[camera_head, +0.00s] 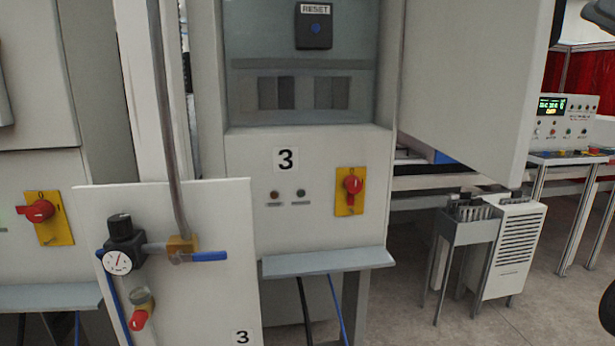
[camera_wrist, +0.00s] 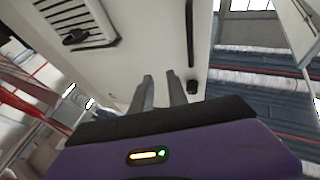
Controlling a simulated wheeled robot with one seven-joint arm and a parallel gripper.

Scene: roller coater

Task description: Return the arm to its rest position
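My gripper (camera_wrist: 160,80) shows in the wrist view. Its two grey fingers stand apart with a gap between them, and nothing is held. The purple gripper body with a lit yellow-green indicator fills the bottom of that view. A pale cabinet surface lies beyond the fingers, and I see no contact with it. In the head view the gripper is not seen. Dark rounded shapes at the right edge are cut off, and I cannot tell what they are.
The head view shows cabinet 3 (camera_head: 330,145) with a red switch (camera_head: 352,186) and reset box (camera_head: 314,28). A valve panel (camera_head: 205,290) stands front left. An open-looking door panel (camera_head: 470,80) juts out. A slotted stand (camera_head: 468,232) and clear floor (camera_head: 510,325) are at right.

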